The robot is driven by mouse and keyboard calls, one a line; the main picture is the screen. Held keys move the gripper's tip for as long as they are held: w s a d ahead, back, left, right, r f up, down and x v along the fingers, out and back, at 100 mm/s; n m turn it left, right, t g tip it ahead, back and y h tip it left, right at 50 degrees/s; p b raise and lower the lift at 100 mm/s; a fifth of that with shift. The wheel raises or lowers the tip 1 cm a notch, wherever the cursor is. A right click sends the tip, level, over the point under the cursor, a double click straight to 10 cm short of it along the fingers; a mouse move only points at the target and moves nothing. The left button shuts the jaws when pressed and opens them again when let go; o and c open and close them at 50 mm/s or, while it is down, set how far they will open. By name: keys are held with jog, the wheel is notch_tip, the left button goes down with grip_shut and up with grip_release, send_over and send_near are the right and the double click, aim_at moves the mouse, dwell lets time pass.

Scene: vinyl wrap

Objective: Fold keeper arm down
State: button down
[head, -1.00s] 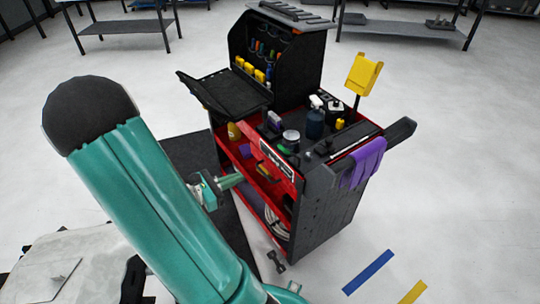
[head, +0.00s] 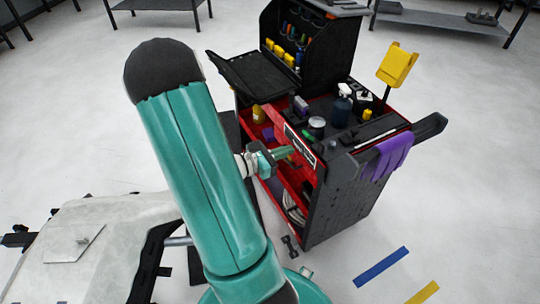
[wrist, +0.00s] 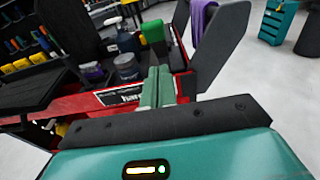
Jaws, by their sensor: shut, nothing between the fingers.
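I cannot tell for certain which part is the keeper arm. A thick black bar (head: 430,126) sticks up at a tilt from the right end of the tool cart (head: 335,205). It also shows large at the upper right of the wrist view (wrist: 221,42). My gripper (head: 287,152) is at the cart's red front panel, left of the bar. In the wrist view its green fingertips (wrist: 157,82) are together and empty, pointing over the cart top. They look apart from the bar. Whether they touch the red panel is unclear.
A purple cloth (head: 388,157) hangs over the cart's right end. A yellow pad (head: 397,63) stands on a post behind it. A spray bottle (head: 342,105) and jars crowd the top. A black flap (head: 245,75) juts out left.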

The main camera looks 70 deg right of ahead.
aim_at(314, 139)
jog(key=shift+s+d+r, duration=1.15)
jog(key=shift+d+r, duration=0.1)
jog(key=shift+d, duration=0.2)
jog(key=shift+d+r, duration=0.1)
jog(key=shift+r, duration=0.15)
